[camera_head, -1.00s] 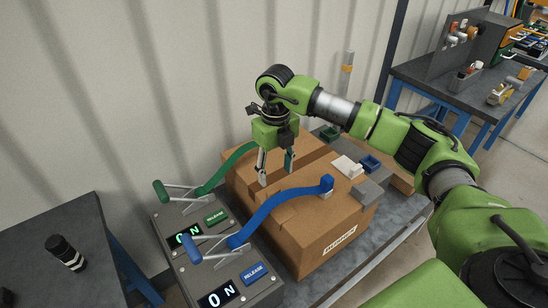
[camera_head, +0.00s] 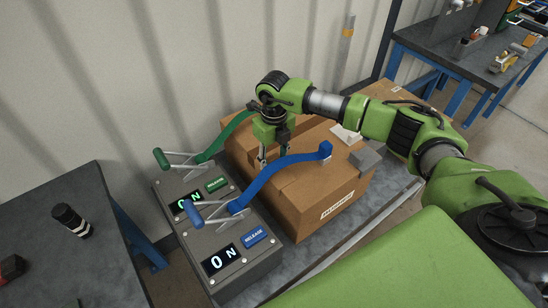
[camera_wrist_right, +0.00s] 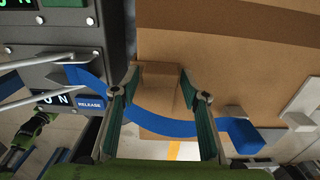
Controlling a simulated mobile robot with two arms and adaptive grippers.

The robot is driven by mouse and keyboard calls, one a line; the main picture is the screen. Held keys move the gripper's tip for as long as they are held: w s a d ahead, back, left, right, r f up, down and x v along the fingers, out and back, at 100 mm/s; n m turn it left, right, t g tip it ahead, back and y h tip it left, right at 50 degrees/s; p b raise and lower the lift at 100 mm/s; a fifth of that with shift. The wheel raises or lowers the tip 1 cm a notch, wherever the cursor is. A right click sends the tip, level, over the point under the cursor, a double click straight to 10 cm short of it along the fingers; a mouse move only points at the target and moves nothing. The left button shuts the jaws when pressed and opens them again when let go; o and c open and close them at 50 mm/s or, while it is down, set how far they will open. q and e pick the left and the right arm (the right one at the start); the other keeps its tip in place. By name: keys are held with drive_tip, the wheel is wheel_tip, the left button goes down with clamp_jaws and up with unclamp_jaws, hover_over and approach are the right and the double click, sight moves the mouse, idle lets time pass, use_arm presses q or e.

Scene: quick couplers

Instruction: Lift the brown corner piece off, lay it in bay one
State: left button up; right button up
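A brown corner piece (camera_wrist_right: 158,92) sits on the carton (camera_head: 318,200) at its edge, under the blue strap (camera_head: 272,174). In the right wrist view it lies between the two fingers of my right gripper (camera_wrist_right: 160,75). The fingers are apart and stand on either side of the piece; I see no clear grip on it. In the head view the right gripper (camera_head: 274,158) points down behind the blue strap, which partly hides the fingertips. A green and dark part at the left of the wrist view may be my left gripper, too unclear to read. I cannot make out bay one.
The control box (camera_head: 225,240) with blue and green levers, release buttons and lit displays stands left of the carton. The green strap (camera_head: 226,138) crosses behind. White (camera_head: 345,134) and grey (camera_head: 366,160) pieces sit on the carton's right side. A dark table (camera_head: 60,225) stands at left.

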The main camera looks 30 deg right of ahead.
drive_tip(key=c, duration=0.8)
drive_tip(key=shift+r+p, duration=1.65)
drive_tip(key=shift+r, duration=0.85)
drive_tip(key=shift+r+p, duration=1.2)
drive_tip(key=shift+r, duration=0.8)
